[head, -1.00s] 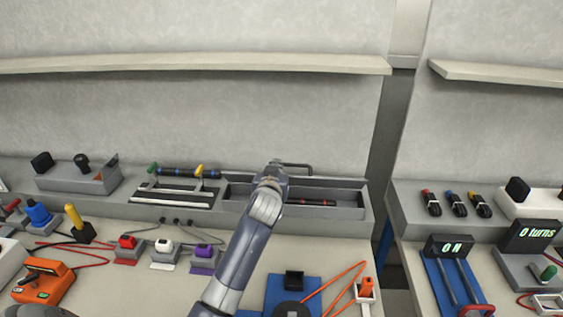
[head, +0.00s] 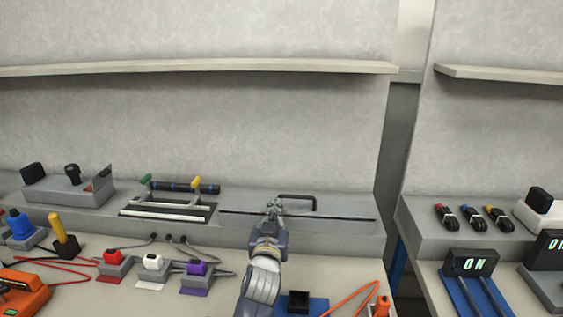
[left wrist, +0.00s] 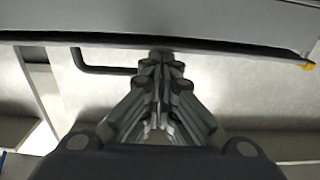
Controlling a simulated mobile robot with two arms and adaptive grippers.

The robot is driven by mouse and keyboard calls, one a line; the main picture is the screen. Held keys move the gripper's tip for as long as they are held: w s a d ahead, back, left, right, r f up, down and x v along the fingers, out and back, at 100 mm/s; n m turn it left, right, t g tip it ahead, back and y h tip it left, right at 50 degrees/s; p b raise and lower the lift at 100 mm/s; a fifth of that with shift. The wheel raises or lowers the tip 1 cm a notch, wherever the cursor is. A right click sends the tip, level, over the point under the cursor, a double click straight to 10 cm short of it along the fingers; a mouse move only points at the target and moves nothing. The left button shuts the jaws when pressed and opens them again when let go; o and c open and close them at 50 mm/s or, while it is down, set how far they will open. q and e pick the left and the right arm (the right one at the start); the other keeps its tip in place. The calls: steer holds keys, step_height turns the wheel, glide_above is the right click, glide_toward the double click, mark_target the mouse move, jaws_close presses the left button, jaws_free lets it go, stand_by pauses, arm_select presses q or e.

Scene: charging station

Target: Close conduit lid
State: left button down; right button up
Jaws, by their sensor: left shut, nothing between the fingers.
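The conduit lid (head: 345,208) lies down over the grey conduit at the back of the bench, close to flat. A dark line runs along its front edge, and I cannot tell whether it is fully seated. Its black handle (head: 297,199) stands on top, and the handle also shows in the left wrist view (left wrist: 100,70). My left gripper (head: 273,205) is shut and empty at the lid's front edge, left of the handle. In the left wrist view its closed fingers (left wrist: 160,60) reach the dark edge line; contact is unclear. My right gripper is not in view.
Red, white and purple plugs (head: 152,262) sit in front on the bench. A shelf (head: 200,67) runs above.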

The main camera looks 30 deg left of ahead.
arm_select(q)
steer(key=shift+s+f, duration=0.1)
steer(key=shift+f, duration=0.35)
stand_by(0.3)
step_height(320, 180, up, 10)
stand_by(0.5)
